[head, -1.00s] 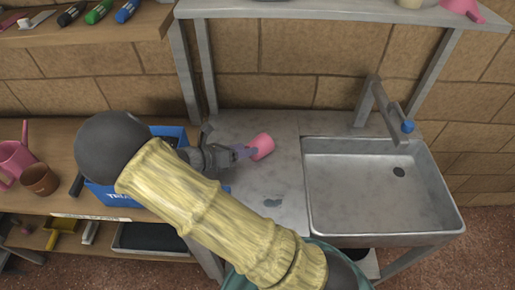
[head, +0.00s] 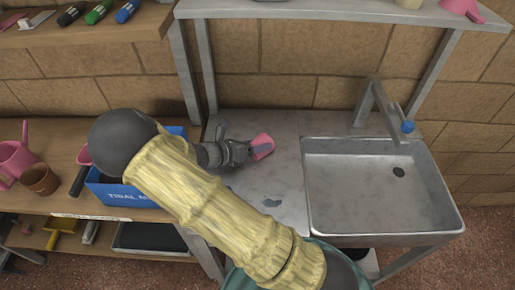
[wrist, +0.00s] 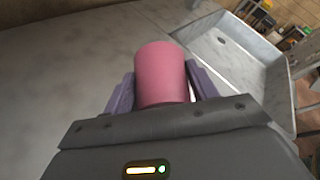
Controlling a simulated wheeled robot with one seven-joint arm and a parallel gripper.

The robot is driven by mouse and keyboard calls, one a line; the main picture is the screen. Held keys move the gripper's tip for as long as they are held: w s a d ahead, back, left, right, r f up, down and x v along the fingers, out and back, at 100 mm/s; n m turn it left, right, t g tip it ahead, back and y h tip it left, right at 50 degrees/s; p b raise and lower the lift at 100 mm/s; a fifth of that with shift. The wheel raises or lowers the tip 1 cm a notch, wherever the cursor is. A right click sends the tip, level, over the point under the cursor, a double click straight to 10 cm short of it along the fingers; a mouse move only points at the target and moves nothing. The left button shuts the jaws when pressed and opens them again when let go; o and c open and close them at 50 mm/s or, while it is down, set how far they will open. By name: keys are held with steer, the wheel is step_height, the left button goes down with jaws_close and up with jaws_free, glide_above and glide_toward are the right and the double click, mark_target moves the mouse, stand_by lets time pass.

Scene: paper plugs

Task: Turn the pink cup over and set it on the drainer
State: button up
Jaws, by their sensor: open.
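The pink cup (head: 263,141) is on the grey metal drainer (head: 285,185) to the left of the sink, and looks tilted in the head view. In the wrist view the pink cup (wrist: 161,72) lies between the two purple fingers of my gripper (wrist: 160,88). My gripper (head: 256,150) is open, with one finger on each side of the cup. Whether the fingers touch it I cannot tell. The cup's mouth does not show clearly.
The sink (head: 375,190) with its tap (head: 385,105) is right of the drainer. A blue crate (head: 125,195) stands on the wooden bench at left, near a pink watering can (head: 15,160) and a brown pot (head: 40,179). A shelf (head: 330,11) runs above.

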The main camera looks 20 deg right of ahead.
mark_target(256, 142)
steer(key=c, duration=0.7)
step_height(256, 142, up, 10)
steer(key=shift+r+p, duration=0.1)
steer(key=shift+p, duration=0.35)
stand_by(0.3)
